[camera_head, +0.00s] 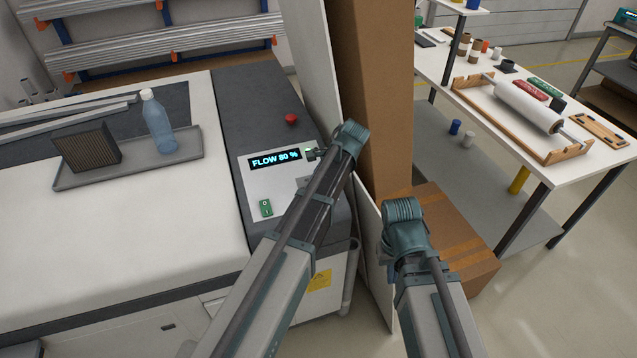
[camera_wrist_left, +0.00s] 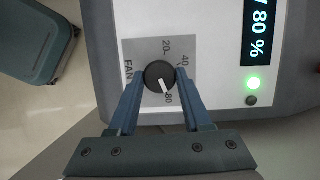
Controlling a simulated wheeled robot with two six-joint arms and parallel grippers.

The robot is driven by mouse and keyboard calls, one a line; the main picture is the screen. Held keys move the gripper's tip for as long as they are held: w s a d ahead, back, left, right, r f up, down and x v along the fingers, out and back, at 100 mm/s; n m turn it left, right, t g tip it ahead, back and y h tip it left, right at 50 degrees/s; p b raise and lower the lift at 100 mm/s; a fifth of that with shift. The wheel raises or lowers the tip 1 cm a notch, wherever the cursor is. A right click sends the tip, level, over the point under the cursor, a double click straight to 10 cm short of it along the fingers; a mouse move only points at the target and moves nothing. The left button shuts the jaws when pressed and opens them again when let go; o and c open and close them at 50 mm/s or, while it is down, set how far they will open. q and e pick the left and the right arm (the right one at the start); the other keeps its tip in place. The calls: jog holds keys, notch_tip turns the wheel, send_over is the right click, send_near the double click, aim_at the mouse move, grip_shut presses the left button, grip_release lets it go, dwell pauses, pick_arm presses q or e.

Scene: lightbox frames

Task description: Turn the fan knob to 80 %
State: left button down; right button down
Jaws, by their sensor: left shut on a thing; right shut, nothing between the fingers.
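The fan knob (camera_wrist_left: 159,77) is a round black dial with a white pointer on a grey scale plate in the left wrist view. Its pointer aims at the 80 mark. My left gripper (camera_wrist_left: 160,88) is shut on the knob, one finger on each side. In the head view my left arm hides the knob. The display (camera_head: 275,160) on the control panel reads FLOW 80 %. It shows partly in the left wrist view (camera_wrist_left: 258,30), by a lit green lamp (camera_wrist_left: 253,84). My right gripper (camera_head: 402,212) is shut and empty, away from the panel.
A red button (camera_head: 291,119) and a green switch (camera_head: 266,208) sit on the machine. A tray (camera_head: 95,180) at left holds a bottle (camera_head: 158,125) and a dark filter block (camera_head: 88,148). Cardboard boxes (camera_head: 372,90) and a white workbench (camera_head: 440,70) stand at right.

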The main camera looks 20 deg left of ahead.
pick_arm(q)
jog(key=shift+m, duration=0.7)
jog(key=shift+c, duration=1.7)
grip_release()
jog(key=p+v, duration=1.2)
jog(key=v, duration=0.1)
jog(key=shift+s+d+r, duration=0.25)
jog(key=shift+r, duration=0.05)
